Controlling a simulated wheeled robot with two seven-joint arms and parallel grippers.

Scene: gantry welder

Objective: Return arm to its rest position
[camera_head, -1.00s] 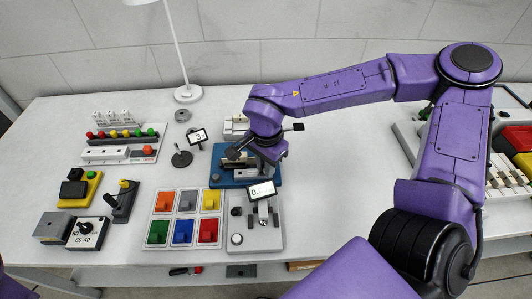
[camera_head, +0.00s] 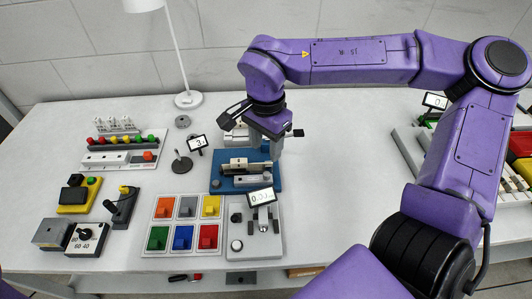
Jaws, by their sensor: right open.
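My purple right arm (camera_head: 360,50) reaches in from the right, across the back of the table. My right gripper (camera_head: 270,142) hangs over the back right part of the blue-based welder fixture (camera_head: 225,184), with the jaws pointing down. It is open; I see nothing held in it, though its fingertips are partly hidden by its own body. The fixture carries a metal block and a pale cylinder, which now show clear in front of the gripper. My left gripper is not in view; only a purple bit shows at the bottom left edge.
A tray of coloured blocks (camera_head: 155,222) and a grey device with a small display (camera_head: 261,197) stand at the front. A lamp (camera_head: 188,100) rises behind. A rack with coloured knobs (camera_head: 125,142) and switch boxes (camera_head: 87,239) are at left. Bare table lies right of the fixture.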

